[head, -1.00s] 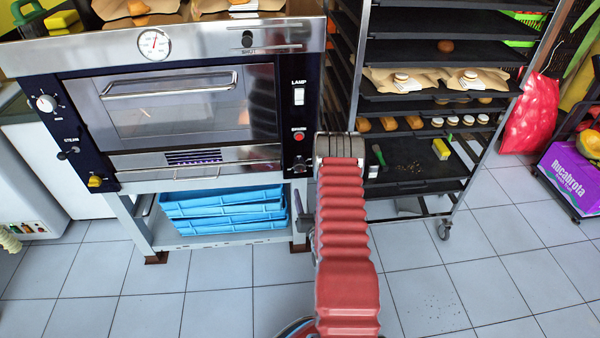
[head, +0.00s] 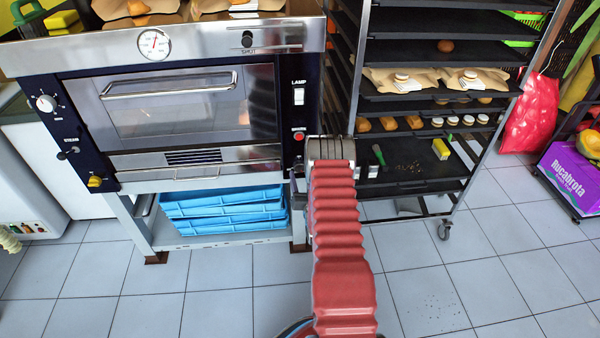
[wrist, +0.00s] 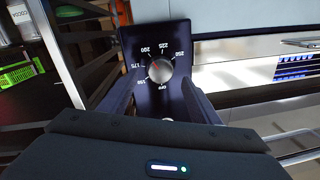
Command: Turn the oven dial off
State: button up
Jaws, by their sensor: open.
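The oven dial (wrist: 160,70) is a round silver knob on a dark panel, seen close up in the wrist view. Temperature numbers and an off mark are printed around it. I cannot tell where its pointer stands. My gripper (wrist: 161,86) is open, with one dark finger on each side of the dial. I cannot tell whether the fingers touch it.
A rack (head: 440,90) with trays of baked goods stands close to the oven's right. A lamp switch (head: 299,96) and a red button (head: 298,136) sit on the oven's right panel. Another knob (head: 46,103) is on its left panel. Blue crates (head: 225,212) lie below.

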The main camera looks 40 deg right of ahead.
aim_at(300, 168)
jog(key=shift+x, duration=2.1)
jog(key=shift+c, duration=0.5)
jog(key=c, duration=0.9)
jog(key=shift+w+a, duration=0.1)
jog(key=shift+a, duration=0.15)
jog(key=shift+c, duration=0.3)
jog(key=shift+d, duration=0.1)
